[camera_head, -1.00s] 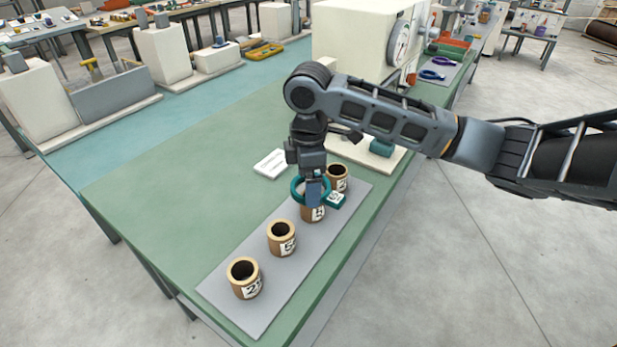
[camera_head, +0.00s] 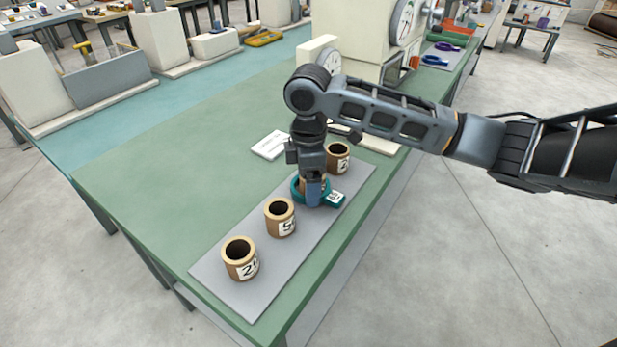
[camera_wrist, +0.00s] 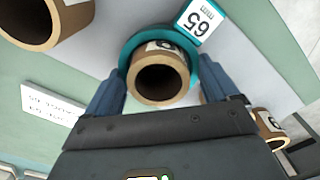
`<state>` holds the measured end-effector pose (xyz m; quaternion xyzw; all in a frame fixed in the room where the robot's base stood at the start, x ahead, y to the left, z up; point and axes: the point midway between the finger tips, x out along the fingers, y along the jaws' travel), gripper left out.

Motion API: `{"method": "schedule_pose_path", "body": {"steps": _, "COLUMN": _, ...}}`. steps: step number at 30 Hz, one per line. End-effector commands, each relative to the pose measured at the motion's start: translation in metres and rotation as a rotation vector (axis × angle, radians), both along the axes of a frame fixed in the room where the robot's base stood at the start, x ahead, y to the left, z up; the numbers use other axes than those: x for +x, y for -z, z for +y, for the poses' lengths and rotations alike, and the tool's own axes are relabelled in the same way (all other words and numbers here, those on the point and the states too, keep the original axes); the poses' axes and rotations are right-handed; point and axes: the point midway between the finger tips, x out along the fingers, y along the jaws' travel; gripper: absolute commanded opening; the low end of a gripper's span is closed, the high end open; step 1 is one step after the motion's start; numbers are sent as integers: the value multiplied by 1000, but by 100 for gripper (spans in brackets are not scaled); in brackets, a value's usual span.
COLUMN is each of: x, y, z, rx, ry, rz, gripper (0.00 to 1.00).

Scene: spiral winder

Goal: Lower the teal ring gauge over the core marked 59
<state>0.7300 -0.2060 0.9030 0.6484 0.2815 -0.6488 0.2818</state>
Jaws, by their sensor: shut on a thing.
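The teal ring gauge (camera_head: 328,199) surrounds the third brown core from the front, low around its upper body. The wrist view shows the ring (camera_wrist: 208,72) with this core's rim (camera_wrist: 138,86) standing through it. The ring's white tag (camera_wrist: 196,20) appears upside down and seems to read 59 mm. My gripper (camera_head: 314,194) is shut on the ring, its blue fingers on either side of the core in the wrist view. The encircled core's label is mostly hidden, so its number cannot be read. The neighbouring second core (camera_head: 280,219) has a label starting with 5.
The cores stand in a row on a grey board (camera_head: 228,285). The front core (camera_head: 240,259) and far core (camera_head: 338,158) have labels starting with 2. A white card (camera_head: 270,145) lies left of the board. The green table (camera_head: 160,180) is clear at left.

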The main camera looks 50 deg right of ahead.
Motion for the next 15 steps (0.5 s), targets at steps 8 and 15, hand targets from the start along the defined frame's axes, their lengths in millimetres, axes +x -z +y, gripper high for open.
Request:
{"method": "schedule_pose_path", "body": {"steps": 8, "x": 0, "y": 9, "z": 0, "rx": 1, "ry": 0, "rz": -1, "gripper": 51}}
{"method": "schedule_pose_path", "body": {"steps": 15, "x": 0, "y": 10, "z": 0, "rx": 1, "ry": 0, "rz": -1, "gripper": 51}}
